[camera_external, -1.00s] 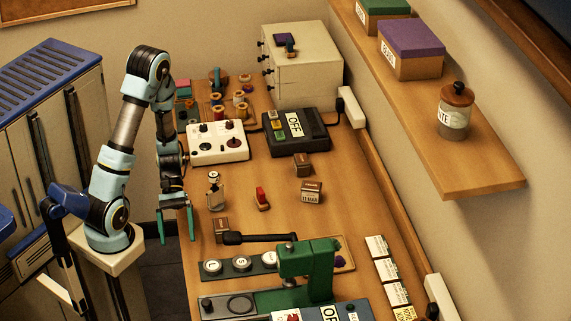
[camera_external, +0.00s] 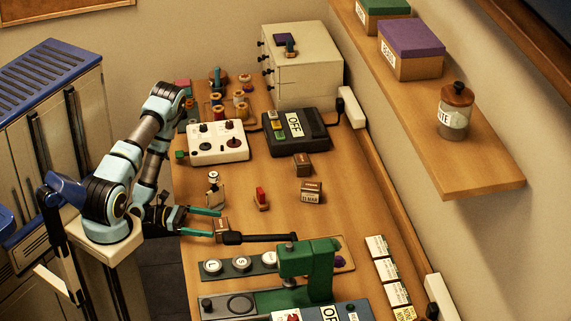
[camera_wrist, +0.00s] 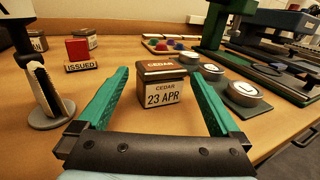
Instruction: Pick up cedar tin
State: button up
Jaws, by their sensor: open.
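The cedar tin (camera_wrist: 161,86) is a small brown and cream box marked "CEDAR 23 APR" on its front. In the wrist view it stands upright on the table, straight ahead between my two teal fingers and near their tips. In the external view the cedar tin (camera_external: 222,226) is at the table's near-left edge, partly hidden by my fingers and the black lever. My gripper (camera_external: 221,222) points right over the table edge. In the wrist view my gripper (camera_wrist: 163,82) is open and empty, with a finger on each side of the tin. I cannot tell any contact.
Two similar tins (camera_external: 311,191) stand further back. Table between is clear.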

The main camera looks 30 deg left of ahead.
aim_at(228, 225)
jog(key=p+x, duration=0.1)
jog(key=x, duration=0.2)
jog(key=p+x, duration=0.2)
jog(key=x, duration=0.1)
jog(key=shift+d+r, duration=0.2)
jog(key=shift+r, duration=0.05)
jog(key=shift+w+d+f, duration=0.2)
jog(key=shift+d, duration=0.2)
jog(key=c, duration=1.1)
jog(key=shift+o, duration=0.2)
jog(key=shift+r, duration=0.1)
